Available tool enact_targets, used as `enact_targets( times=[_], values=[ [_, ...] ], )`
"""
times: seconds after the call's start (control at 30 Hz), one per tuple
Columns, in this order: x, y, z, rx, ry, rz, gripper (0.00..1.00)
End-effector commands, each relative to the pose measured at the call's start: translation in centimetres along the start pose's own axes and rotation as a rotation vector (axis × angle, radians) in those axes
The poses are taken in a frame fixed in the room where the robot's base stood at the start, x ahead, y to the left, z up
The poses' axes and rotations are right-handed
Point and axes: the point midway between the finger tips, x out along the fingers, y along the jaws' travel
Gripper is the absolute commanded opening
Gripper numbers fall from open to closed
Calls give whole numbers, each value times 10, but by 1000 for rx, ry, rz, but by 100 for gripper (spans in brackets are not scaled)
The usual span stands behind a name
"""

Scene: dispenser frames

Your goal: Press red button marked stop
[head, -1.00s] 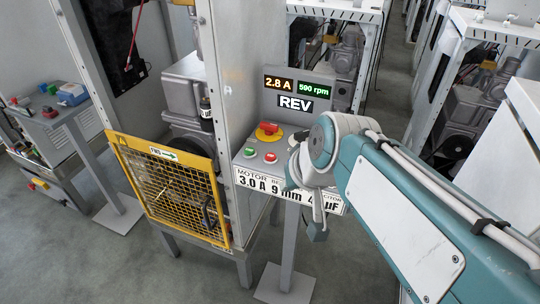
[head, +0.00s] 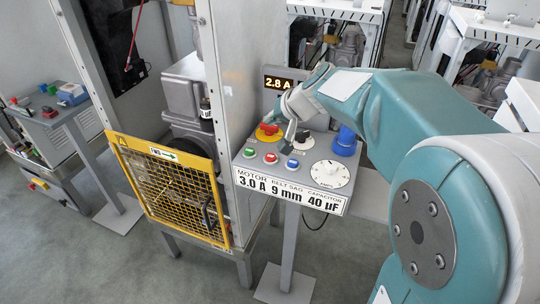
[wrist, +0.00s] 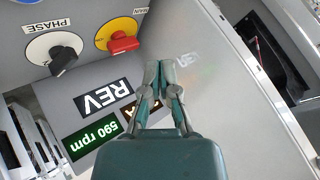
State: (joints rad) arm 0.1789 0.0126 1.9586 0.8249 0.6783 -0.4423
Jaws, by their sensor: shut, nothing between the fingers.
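The control panel (head: 238,160) is a sloped grey box on a post. A red push button (head: 270,158) sits on its front row between a green button (head: 249,152) and a blue button (head: 292,163). Any stop marking is too small to read.
The wrist view shows a black phase knob (wrist: 65,59) and the REV display (wrist: 104,98). A tall cabinet wall (head: 240,80) and yellow mesh guard (head: 172,190) stand left of the panel.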

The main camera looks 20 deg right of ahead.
Motion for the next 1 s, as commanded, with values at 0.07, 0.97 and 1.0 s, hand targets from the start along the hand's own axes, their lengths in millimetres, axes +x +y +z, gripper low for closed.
enact_targets(
  times=[0.07, 0.97, 1.0],
  values=[
    [4, 2, 3, 1, -3, 0, 0],
    [61, 44, 45, 0, -1, 1, 0],
    [61, 44, 45, 0, -1, 1, 0]
  ],
)
